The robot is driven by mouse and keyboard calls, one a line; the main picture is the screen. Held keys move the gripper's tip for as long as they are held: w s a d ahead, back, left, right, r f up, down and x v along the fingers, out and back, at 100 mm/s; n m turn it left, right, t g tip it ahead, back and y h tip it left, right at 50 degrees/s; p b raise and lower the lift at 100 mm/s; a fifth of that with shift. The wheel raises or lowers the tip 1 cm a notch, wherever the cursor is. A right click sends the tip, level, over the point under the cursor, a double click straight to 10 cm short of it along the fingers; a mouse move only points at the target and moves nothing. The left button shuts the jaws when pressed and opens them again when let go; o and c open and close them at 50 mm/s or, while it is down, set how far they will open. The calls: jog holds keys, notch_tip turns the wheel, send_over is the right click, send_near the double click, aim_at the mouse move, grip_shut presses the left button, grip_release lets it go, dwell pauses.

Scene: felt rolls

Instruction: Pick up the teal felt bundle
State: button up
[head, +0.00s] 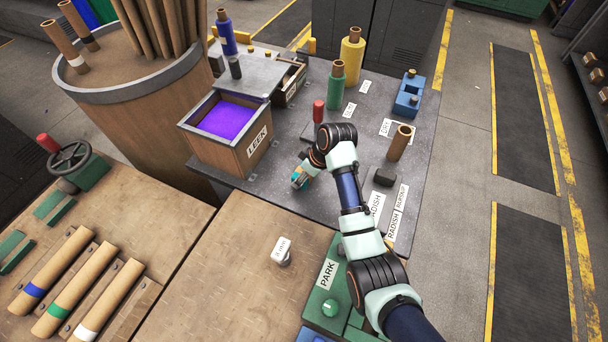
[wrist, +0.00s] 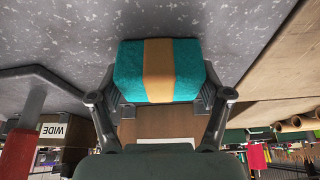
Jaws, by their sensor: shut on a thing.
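The teal felt bundle (wrist: 130,72), with a tan band around its middle, fills the upper middle of the wrist view. My gripper (wrist: 160,95) is shut on it, one finger at each side. In the head view the bundle (head: 302,179) shows as a small teal and tan patch at the end of my gripper (head: 299,176). It is over the grey speckled table, right of the wooden box marked LEEK (head: 240,150). I cannot tell whether the bundle touches the table. Its far side is hidden.
A red-topped post (head: 318,112), a green roll (head: 336,88), a yellow roll (head: 352,55) and a blue block (head: 408,95) stand behind my gripper. A brown tube (head: 399,142) stands to the right. A green PARK block (head: 325,300) is in front. The wooden bench (head: 230,260) has clear room.

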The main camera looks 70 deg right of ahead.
notch_tip(320, 180, up, 20)
jog(key=p, duration=0.6)
dwell(0.5)
